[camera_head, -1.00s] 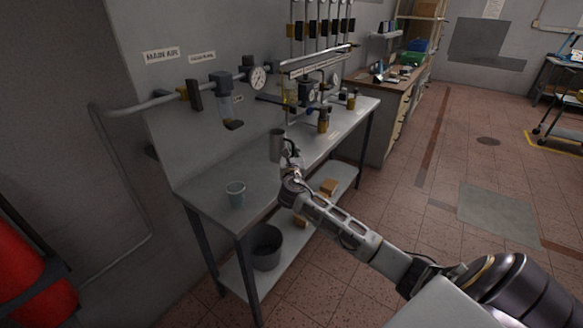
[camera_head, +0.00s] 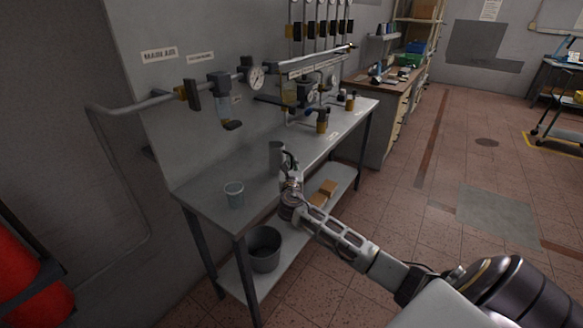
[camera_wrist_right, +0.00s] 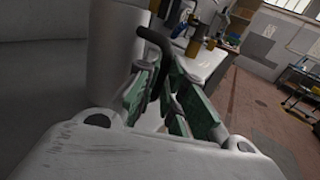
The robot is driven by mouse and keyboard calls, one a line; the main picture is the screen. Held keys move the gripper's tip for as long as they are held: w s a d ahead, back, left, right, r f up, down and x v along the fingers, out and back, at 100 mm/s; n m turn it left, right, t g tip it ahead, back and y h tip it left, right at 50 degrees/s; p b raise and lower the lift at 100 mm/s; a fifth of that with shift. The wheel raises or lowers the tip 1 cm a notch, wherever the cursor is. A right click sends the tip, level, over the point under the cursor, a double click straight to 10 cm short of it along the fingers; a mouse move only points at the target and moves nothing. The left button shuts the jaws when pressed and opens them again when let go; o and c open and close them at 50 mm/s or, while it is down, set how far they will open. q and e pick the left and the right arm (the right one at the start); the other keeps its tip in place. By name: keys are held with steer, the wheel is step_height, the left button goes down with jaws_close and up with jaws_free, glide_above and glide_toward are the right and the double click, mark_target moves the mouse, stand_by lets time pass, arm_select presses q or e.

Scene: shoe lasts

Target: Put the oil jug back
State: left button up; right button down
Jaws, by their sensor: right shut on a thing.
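The oil jug is a grey cylinder (camera_head: 276,157) with a dark handle, upright at the front edge of the metal bench (camera_head: 210,201) in the head view. My right gripper (camera_head: 291,170) is at the jug's right side, shut on its handle. In the right wrist view the pale jug wall (camera_wrist_right: 113,45) fills the left of centre, and the black curved handle (camera_wrist_right: 156,45) runs down between the green-padded fingers (camera_wrist_right: 160,93). I cannot tell whether the jug's base touches the bench top. My left gripper is not in view.
Amber bottles (camera_head: 322,121) stand farther back. Pipes and a gauge (camera_head: 257,77) hang above. A bucket (camera_head: 265,258) and cardboard boxes (camera_head: 328,187) sit on the lower shelf.

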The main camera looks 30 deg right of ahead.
steer(key=shift+f, duration=0.3)
steer(key=c, duration=1.5)
jaws_free()
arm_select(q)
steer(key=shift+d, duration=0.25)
arm_select(e)
steer(key=shift+v, duration=0.9)
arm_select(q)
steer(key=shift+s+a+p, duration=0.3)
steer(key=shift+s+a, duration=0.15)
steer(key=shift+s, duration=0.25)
arm_select(e)
steer(key=shift+v, duration=5.15)
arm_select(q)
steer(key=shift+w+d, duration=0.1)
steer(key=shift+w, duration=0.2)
arm_select(e)
steer(key=shift+w, duration=0.1)
